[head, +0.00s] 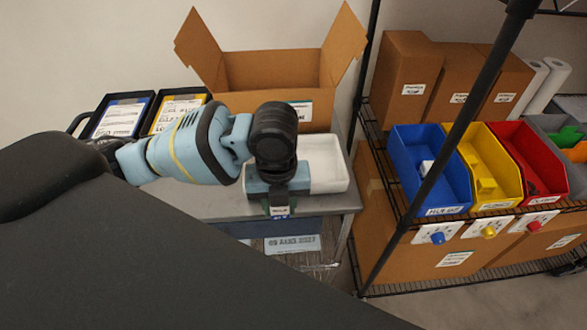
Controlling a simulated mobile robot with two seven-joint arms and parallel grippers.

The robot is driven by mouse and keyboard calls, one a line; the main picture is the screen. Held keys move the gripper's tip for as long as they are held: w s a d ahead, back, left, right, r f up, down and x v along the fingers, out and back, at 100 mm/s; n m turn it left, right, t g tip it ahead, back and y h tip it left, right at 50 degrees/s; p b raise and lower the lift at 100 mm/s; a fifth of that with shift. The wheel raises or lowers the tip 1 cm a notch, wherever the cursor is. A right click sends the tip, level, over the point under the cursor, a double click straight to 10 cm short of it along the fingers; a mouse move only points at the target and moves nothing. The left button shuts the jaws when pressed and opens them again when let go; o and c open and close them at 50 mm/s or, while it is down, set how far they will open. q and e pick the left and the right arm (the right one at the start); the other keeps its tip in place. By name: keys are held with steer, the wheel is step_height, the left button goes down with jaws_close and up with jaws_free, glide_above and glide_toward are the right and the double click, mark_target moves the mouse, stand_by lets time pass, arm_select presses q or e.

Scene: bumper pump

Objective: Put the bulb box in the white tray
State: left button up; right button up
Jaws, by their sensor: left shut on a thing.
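My left gripper (279,203) points down at the near edge of the white tray (325,165), over the grey table. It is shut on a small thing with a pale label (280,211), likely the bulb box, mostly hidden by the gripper. I cannot tell whether the held thing touches the tray or table. The tray is open-topped, and its visible right part looks empty. My wrist and forearm hide its left part. My right gripper is not in view.
An open cardboard box (270,75) stands behind the tray. Two black-framed bins (122,116) are at the left. On the right, a wire rack holds a blue bin (430,165), a yellow bin (490,165) and a red bin (530,160). Its black post (425,195) stands right of the table.

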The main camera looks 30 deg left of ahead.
arm_select(q)
steer(key=w+a, duration=0.3)
steer(key=w, duration=0.1)
steer(key=w+a+f, duration=0.1)
steer(key=w+a, duration=0.2)
steer(key=w, duration=0.1)
steer(key=w+a, duration=0.3)
steer(key=w, duration=0.1)
steer(key=shift+a+f+b, duration=0.15)
steer(key=shift+f+b, duration=0.05)
steer(key=shift+b, duration=0.2)
steer(key=shift+a, duration=0.1)
steer(key=shift+w+a+f, duration=0.1)
steer(key=shift+w+a, duration=0.15)
steer(key=shift+w, duration=0.1)
steer(key=shift+f, duration=1.65)
steer(key=shift+f, duration=0.25)
steer(key=o, duration=1)
steer(key=shift+r, duration=0.15)
